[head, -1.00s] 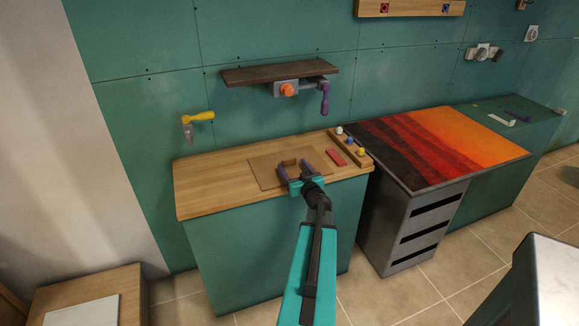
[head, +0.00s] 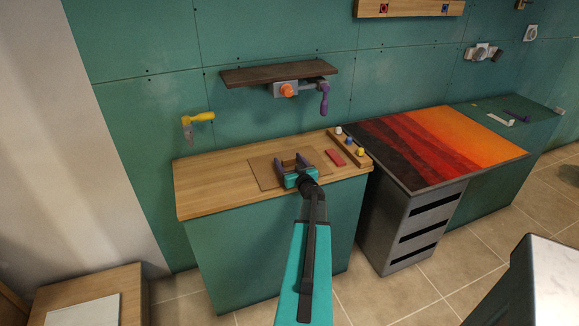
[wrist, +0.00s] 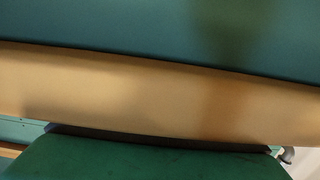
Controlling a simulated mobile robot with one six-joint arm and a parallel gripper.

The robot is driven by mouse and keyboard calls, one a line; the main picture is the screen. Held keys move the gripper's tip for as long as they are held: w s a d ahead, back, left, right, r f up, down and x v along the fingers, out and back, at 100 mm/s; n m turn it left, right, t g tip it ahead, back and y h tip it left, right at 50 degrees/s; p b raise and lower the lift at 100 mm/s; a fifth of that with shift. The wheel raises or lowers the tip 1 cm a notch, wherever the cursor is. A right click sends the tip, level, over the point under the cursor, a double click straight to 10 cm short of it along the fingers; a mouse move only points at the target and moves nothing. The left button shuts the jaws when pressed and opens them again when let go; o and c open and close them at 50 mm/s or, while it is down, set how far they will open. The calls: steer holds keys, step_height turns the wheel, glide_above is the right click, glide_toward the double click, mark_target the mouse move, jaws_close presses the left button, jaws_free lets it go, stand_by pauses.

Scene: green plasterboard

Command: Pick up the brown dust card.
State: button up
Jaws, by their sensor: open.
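A small brown piece, which looks like the brown dust card (head: 289,163), stands on a flat brown sheet (head: 264,178) on the wooden bench top (head: 215,185) in the head view. My gripper (head: 291,160) is open, with its two purple fingers on either side of the small brown piece. I cannot tell whether either finger touches it, and my gripper body hides its lower near part. In the wrist view a blurred tan band (wrist: 130,95) crosses the picture; I cannot tell whether it is the card or the bench.
A red block (head: 335,157) and a wooden strip with coloured knobs (head: 349,148) lie to the right. A dark shelf (head: 270,74) with a purple-handled clamp (head: 324,98) and a yellow-handled trowel (head: 200,117) are on the wall behind. The bench's left part is clear.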

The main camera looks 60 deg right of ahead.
mark_target(289, 159)
steer(key=shift+c, duration=0.5)
steer(key=c, duration=1)
steer(key=shift+c, duration=0.2)
steer(key=shift+r, duration=0.1)
steer(key=shift+r, duration=0.7)
step_height(289, 159, up, 2)
steer(key=shift+r, duration=0.1)
steer(key=p+v, duration=0.3)
steer(key=v, duration=1.2)
steer(key=shift+s+r, duration=0.2)
steer(key=shift+s, duration=0.35)
